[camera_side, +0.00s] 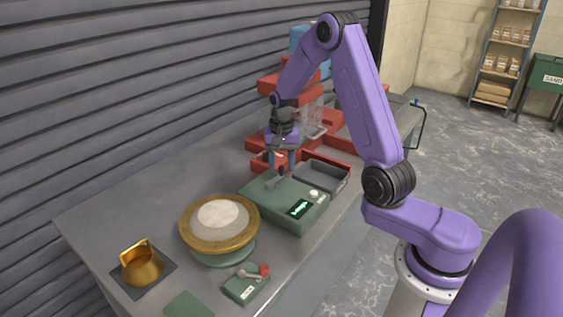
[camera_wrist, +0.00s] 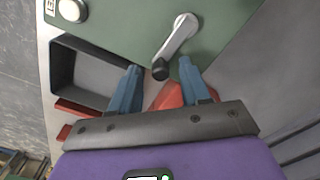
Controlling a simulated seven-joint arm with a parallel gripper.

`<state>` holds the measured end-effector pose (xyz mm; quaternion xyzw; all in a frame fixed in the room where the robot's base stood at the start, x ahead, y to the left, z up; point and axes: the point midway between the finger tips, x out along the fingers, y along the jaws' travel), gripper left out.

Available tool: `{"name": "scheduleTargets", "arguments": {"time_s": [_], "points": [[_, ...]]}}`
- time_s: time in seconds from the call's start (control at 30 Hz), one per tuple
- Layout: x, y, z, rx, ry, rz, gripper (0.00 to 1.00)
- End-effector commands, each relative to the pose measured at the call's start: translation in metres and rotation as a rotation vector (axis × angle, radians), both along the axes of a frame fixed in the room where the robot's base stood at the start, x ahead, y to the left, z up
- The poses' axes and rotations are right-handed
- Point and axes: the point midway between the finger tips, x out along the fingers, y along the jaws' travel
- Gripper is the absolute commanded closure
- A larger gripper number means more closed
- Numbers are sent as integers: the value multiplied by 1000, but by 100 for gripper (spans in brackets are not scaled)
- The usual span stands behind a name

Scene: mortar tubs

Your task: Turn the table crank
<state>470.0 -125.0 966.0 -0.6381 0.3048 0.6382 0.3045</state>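A silver crank arm (camera_wrist: 178,38) with a black knob (camera_wrist: 160,70) sits on top of the green box with a display (camera_side: 298,212). In the side view the crank's black knob (camera_side: 281,171) shows at the box's far end. My gripper (camera_side: 279,164) points down there. In the wrist view my gripper (camera_wrist: 158,65) is open, with one blue finger on each side of the knob and visible gaps between. I cannot tell how far the fingertips reach down along the knob. A round gold-rimmed table (camera_side: 220,222) with a pale disc on top stands left of the box.
A small green box (camera_side: 247,283) with a red-knobbed lever (camera_side: 263,270) stands in front of the round table. A grey open tray (camera_side: 324,177) and red bins (camera_side: 262,145) crowd the area beside my gripper.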

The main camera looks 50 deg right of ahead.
Motion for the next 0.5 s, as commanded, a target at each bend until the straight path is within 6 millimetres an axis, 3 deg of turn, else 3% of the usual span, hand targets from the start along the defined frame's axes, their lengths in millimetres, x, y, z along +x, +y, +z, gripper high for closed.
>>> {"name": "scheduleTargets", "arguments": {"time_s": [0.23, 0.5], "points": [[1, 0, 16, -1, -5, 0, 54], [2, -1, 70, -3, -8, 0, 54]]}}
